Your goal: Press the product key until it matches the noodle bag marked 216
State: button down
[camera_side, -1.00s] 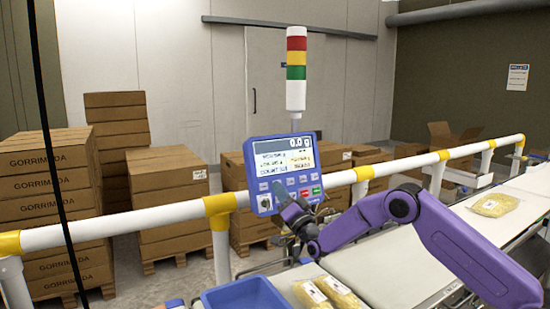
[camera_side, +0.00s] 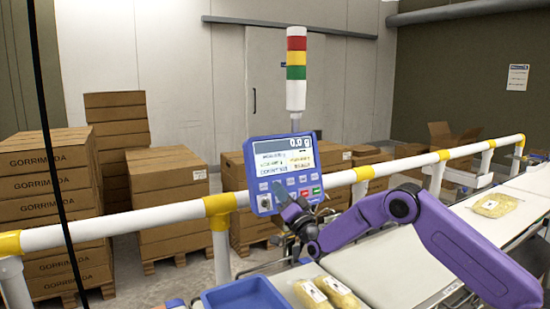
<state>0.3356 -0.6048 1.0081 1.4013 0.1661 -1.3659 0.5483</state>
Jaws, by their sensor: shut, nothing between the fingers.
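The blue control panel (camera_side: 284,173) stands upright behind the belt. Its screen (camera_side: 284,156) reads 0.0 g on top, with smaller lines too blurred to read. Rows of keys sit below the screen, including a green and a red one. My gripper (camera_side: 285,199) is shut and empty at the lower left keys, and it hides part of them. I cannot tell whether it touches a key. Noodle bags (camera_side: 328,292) with white labels lie at the near end of the belt, and another bag (camera_side: 494,206) lies farther right. Their numbers are too small to read.
A white and yellow guard rail (camera_side: 290,187) runs behind the belt (camera_side: 390,265). A blue bin (camera_side: 245,294) sits at the front. A red, amber and green signal tower (camera_side: 296,68) rises behind the panel. Stacked cartons (camera_side: 50,190) stand beyond the rail.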

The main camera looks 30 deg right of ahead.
aim_at(271, 190)
dwell(0.7)
jog(key=shift+s+r, duration=0.3)
jog(key=shift+s, duration=0.6)
jog(key=shift+s+r, duration=0.25)
jog(key=shift+s, duration=0.65)
jog(key=w+f, duration=0.2)
jog(key=w, duration=0.6)
jog(key=shift+w+f, duration=0.25)
jog(key=shift+w, duration=0.15)
dwell(1.2)
jog(key=shift+w+f, duration=0.1)
jog(key=shift+w, duration=0.15)
jog(key=shift+w+f, duration=0.15)
jog(key=shift+w, duration=0.2)
dwell(0.7)
jog(key=shift+s+r, duration=0.25)
jog(key=shift+s, duration=0.5)
